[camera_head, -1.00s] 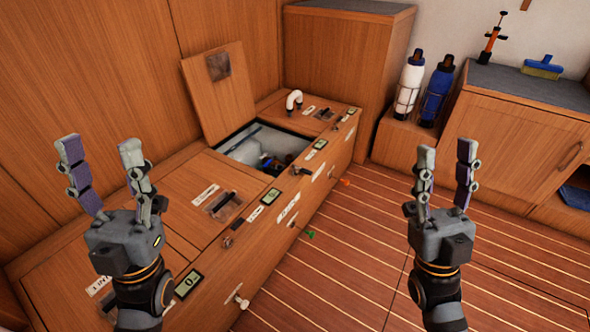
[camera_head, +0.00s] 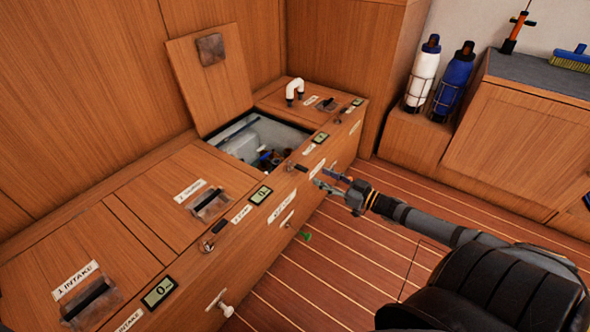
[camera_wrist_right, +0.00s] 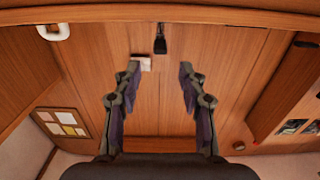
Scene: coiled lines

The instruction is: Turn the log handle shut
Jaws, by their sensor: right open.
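My right gripper (camera_head: 324,180) reaches in from the right, close to the front of the wooden bench, with its fingers apart and nothing between them. A small black handle (camera_head: 298,167) sits on the bench's front edge beside the open hatch, a little left of the fingertips. In the right wrist view, a black handle (camera_wrist_right: 160,40) shows ahead between the open fingers (camera_wrist_right: 155,75), with a pale label (camera_wrist_right: 142,63) beside it. The fingers look apart from it. I cannot read which handle is marked log. My left gripper is out of view.
The hatch (camera_head: 240,140) is open, its lid (camera_head: 210,85) leaning back. A green handle (camera_head: 304,235) and a white handle (camera_head: 222,303) stick out of the bench front. Two bottles (camera_head: 422,75) stand at the back. The striped floor is clear.

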